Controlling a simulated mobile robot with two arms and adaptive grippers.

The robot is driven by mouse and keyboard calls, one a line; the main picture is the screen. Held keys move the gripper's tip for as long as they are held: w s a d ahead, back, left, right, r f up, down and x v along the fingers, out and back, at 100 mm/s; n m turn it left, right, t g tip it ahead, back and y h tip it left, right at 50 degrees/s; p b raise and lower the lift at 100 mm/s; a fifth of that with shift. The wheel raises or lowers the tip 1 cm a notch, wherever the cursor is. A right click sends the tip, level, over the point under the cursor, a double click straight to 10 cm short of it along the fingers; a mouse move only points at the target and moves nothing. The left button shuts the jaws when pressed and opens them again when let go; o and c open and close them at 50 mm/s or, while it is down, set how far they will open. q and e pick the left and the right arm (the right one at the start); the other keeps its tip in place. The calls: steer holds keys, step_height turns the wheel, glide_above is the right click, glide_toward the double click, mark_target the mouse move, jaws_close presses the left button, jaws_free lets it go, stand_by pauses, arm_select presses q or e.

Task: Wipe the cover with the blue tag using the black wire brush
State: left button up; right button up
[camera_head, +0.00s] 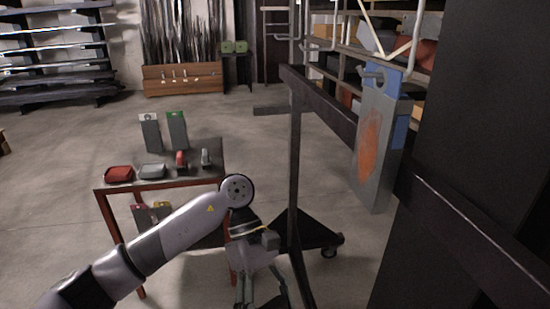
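A grey cover (378,120) with a blue tag at its top hangs from a dark frame at the right. An orange-brown patch marks its face. My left gripper (262,292) points down in front of the frame, low and left of the cover and apart from it. Its fingers look spread, but the tips run into the bottom edge, so I cannot tell whether anything is between them. On the table stand a small red-topped tool (181,161) and a small grey tool (205,158). I cannot make out which thing is the black wire brush. My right gripper is not in view.
The dark frame's post (294,170) stands beside my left gripper.

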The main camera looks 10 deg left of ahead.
arm_select(q)
steer(key=w+d+r+n+t+h+p, duration=0.1)
steer(key=w+d+r+n+t+h, duration=0.2)
steer(key=r+n+h, duration=0.35)
steer(key=d+r+n+t+h+p, duration=0.2)
steer(key=d+r+n+t+h, duration=0.25)
steer(key=r+n, duration=0.35)
steer(key=w+a+r+n+t+h+p, duration=0.2)
steer(key=w+a+r+n+t, duration=0.55)
steer(key=r+n+t, duration=0.35)
steer(key=shift+w+d+f+m+t, duration=0.15)
steer(key=shift+d+m, duration=0.25)
steer(key=shift+d, duration=0.4)
steer(key=shift+w+d+f+m+t, duration=0.15)
steer(key=shift+d+m, duration=0.3)
steer(key=shift+d, duration=0.4)
steer(key=shift+w+d+f+m+t, duration=0.15)
steer(key=shift+d+m, duration=0.25)
steer(key=shift+d, duration=0.4)
steer(key=shift+r, duration=0.1)
steer(key=shift+w+d+g+p, duration=0.15)
steer(key=shift+d+p, duration=0.15)
steer(key=shift+d, duration=0.2)
steer(key=shift+w+d+g+p, duration=0.15)
steer(key=shift+d+p, duration=0.15)
steer(key=shift+d, duration=0.15)
